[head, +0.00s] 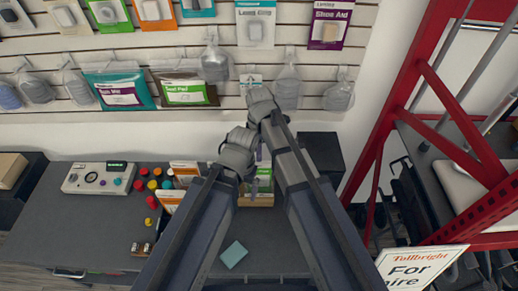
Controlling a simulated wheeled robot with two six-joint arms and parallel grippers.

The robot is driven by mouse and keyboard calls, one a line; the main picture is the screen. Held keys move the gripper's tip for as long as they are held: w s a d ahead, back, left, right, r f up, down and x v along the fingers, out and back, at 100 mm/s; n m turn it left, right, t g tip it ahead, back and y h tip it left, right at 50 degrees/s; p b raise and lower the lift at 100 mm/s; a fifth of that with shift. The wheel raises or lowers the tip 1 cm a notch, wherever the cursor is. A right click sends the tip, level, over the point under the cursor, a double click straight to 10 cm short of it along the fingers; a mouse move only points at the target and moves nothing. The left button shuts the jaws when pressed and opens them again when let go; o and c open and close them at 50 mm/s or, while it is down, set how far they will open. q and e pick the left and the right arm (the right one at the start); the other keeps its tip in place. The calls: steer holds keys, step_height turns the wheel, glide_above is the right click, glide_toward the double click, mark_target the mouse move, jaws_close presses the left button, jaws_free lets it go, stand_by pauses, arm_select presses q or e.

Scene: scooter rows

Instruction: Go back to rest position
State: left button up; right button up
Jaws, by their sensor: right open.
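My two arms come up from the bottom edge and meet near the middle of the head view. My left gripper is hidden behind my left arm.
A dark counter (95,225) holds a white control box (98,178), colored knobs and a teal square (234,254). Packaged goods hang on the slatted wall behind. A red metal frame (440,90) and a "For hire" sign (415,268) stand at right.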

steer(key=shift+r, duration=0.15)
steer(key=s+d+m, duration=0.5)
steer(key=d+m, duration=0.4)
steer(key=s+d+m, duration=0.5)
steer(key=d+m, duration=0.3)
steer(key=m, duration=0.1)
steer(key=s+a+f+n+h+b, duration=0.1)
steer(key=s+a+f+n+b, duration=0.2)
steer(key=s+a+f+b, duration=0.3)
steer(key=a+f+b, duration=0.4)
steer(key=a, duration=0.1)
steer(key=shift+n, duration=0.4)
steer(key=shift+w, duration=0.1)
stand_by(0.4)
